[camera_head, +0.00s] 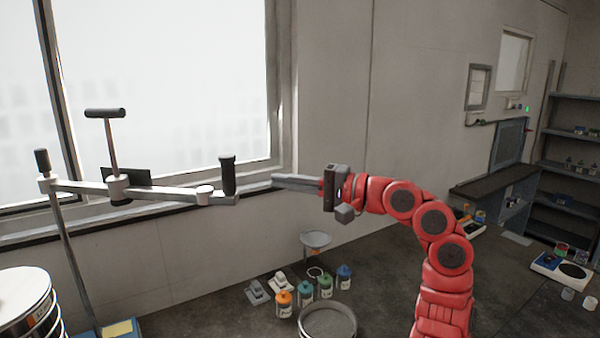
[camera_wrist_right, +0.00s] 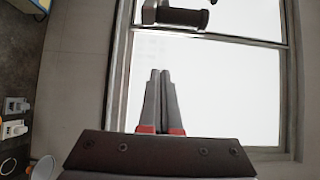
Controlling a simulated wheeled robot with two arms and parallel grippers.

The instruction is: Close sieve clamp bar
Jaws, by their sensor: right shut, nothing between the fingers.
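The clamp bar (camera_head: 165,191) is a long pale bar running from a post (camera_head: 65,240) at the left toward the middle of the head view. A T-handled screw (camera_head: 112,145) stands on its middle, and an upright black handle (camera_head: 228,175) is at its right end. The black handle also shows at the top of the right wrist view (camera_wrist_right: 184,17). My right gripper (camera_head: 276,183) is shut and empty, just right of the black handle, with a small gap. Its fingers in the wrist view (camera_wrist_right: 160,75) point toward the handle. My left gripper is out of view.
A stack of round sieves (camera_head: 25,305) stands at the lower left. Several capped jars (camera_head: 305,291) and a round pan (camera_head: 328,322) are on the dark bench below my right arm. A window (camera_head: 170,80) is behind the bar.

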